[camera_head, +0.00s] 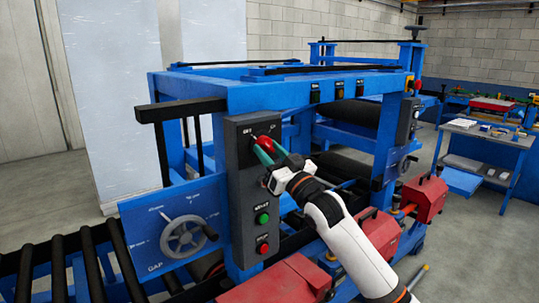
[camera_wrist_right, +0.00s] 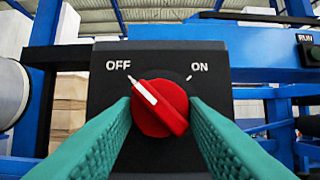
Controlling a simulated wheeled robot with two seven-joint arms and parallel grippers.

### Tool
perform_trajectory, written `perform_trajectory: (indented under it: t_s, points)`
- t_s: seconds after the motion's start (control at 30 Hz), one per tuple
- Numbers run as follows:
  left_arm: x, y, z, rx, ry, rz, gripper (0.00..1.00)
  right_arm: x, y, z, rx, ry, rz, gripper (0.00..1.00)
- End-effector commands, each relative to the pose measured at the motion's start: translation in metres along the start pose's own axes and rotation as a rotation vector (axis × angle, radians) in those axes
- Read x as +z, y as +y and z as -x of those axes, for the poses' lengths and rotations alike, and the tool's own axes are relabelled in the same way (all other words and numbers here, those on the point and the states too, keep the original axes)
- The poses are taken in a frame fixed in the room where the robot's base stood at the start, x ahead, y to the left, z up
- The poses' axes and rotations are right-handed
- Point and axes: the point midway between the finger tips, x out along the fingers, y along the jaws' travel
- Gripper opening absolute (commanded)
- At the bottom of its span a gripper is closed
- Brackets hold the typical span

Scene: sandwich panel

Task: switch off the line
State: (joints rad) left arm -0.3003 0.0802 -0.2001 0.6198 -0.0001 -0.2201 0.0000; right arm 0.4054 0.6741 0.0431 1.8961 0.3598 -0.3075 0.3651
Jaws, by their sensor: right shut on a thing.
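The dark control box (camera_head: 240,190) stands on the blue machine frame, with a red rotary knob (camera_head: 266,143) near its top. In the right wrist view the red knob (camera_wrist_right: 166,112) has a white pointer line aimed up and left toward the word OFF; ON is at the upper right. My right gripper (camera_head: 268,150) reaches the knob from the front right. Its green fingers lie on both sides of the knob, shut on it. My left gripper is not in view.
Below the knob are a green button (camera_head: 263,218) and a red button (camera_head: 262,249). A handwheel (camera_head: 184,236) sits on a blue GAP panel at left. Black rollers and red housings (camera_head: 425,197) lie around the frame. A blue side table (camera_head: 485,135) stands at right.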

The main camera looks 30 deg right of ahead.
Motion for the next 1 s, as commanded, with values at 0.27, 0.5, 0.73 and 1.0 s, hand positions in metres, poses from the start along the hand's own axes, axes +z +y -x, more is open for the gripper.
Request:
perform_trajectory:
  t_s: [0.27, 0.5, 0.73, 1.0]
  points:
    - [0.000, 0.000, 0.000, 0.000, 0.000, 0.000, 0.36, 0.000, -0.001, 0.000, 0.006, 0.001, 0.018, 0.16]
    - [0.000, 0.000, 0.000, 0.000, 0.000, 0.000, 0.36, 0.000, 0.000, 0.000, 0.006, 0.000, 0.017, 0.60]
    - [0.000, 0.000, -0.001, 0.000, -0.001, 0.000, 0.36, 0.000, 0.000, 0.000, 0.006, 0.000, 0.016, 0.60]
    - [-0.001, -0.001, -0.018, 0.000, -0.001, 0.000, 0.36, -0.006, 0.000, 0.033, 0.007, 0.003, 0.018, 0.60]
